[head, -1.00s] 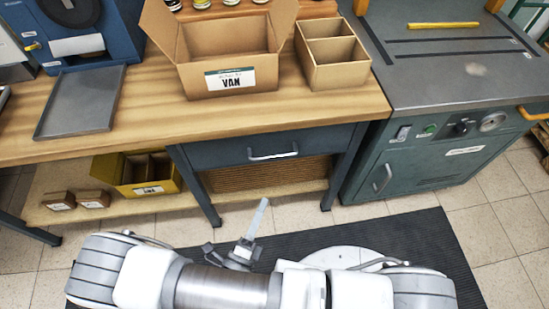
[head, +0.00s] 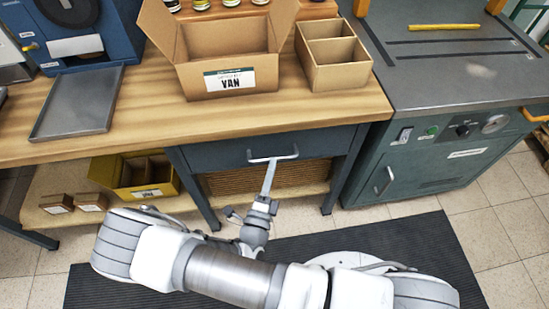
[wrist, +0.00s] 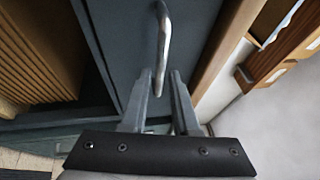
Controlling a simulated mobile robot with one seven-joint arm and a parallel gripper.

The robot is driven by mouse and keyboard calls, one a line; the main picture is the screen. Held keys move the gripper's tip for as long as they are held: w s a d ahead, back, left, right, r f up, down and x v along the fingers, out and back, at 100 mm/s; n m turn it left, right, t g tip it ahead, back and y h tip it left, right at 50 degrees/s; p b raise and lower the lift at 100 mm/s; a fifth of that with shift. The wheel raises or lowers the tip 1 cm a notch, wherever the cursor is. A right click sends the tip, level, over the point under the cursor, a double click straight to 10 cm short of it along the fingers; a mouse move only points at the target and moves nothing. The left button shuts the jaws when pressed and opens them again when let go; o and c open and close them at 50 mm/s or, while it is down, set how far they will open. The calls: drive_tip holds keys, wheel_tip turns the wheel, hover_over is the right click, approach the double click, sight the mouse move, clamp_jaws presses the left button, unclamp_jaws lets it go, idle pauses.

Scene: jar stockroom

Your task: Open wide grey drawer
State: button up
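The wide grey drawer (head: 220,155) sits under the wooden workbench and is closed. Its pale bar handle (head: 283,157) runs across the front. My gripper (head: 270,165) reaches up to the handle from below in the head view. In the wrist view, the drawer front (wrist: 195,45) fills the middle and the handle (wrist: 161,40) points down toward my gripper (wrist: 161,75). The two fingers are apart, with the near end of the handle seen between their tips. Whether either finger touches the handle I cannot tell.
A cardboard box marked VAN (head: 228,60) and a divided carton (head: 335,75) stand on the workbench (head: 180,125). A yellow bin (head: 148,188) is on the lower shelf. A green machine cabinet (head: 440,150) stands to the right. A dark mat (head: 410,235) covers the floor in front.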

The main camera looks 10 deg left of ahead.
drive_tip(key=shift+w+r, duration=0.15)
drive_tip(key=shift+w, duration=0.75)
drive_tip(key=shift+w+r, duration=0.15)
drive_tip(key=shift+w, duration=0.75)
clamp_jaws()
